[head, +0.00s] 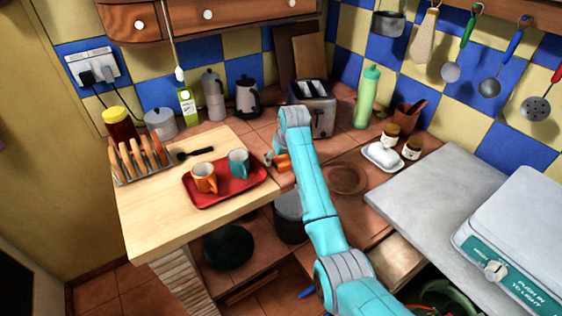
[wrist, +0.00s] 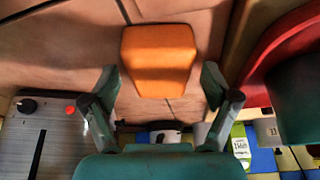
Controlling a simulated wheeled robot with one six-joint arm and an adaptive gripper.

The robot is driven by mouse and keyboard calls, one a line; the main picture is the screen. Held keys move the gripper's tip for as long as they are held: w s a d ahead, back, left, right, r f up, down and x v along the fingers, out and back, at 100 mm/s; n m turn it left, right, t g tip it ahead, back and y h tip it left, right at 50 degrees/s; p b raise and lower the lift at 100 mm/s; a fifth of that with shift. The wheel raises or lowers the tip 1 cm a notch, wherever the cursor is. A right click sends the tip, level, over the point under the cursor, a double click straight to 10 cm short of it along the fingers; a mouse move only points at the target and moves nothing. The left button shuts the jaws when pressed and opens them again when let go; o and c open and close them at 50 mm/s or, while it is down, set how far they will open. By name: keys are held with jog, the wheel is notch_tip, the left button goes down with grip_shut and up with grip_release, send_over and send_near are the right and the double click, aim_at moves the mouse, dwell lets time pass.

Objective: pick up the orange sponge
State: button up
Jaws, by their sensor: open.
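The orange sponge (head: 284,162) lies on the brown tiled counter, to the right of the red tray. In the head view it is partly hidden by my arm. In the wrist view the sponge (wrist: 158,60) shows whole, just beyond the fingertips and roughly centred between them. My gripper (wrist: 160,80) is open and empty, with one finger on each side of the sponge's near end. In the head view my gripper (head: 272,158) is beside the sponge, low over the counter. I cannot tell whether a finger touches it.
A red tray (head: 227,193) with an orange mug (head: 204,178) and a teal mug (head: 238,162) stands close to the left. A toaster (head: 313,106) is behind my gripper. A brown plate (head: 346,179) and a white dish (head: 381,157) lie to the right.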

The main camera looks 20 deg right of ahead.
aim_at(281, 158)
jog(key=c, duration=1)
notch_tip(281, 158, up, 10)
jog(key=shift+f, duration=0.1)
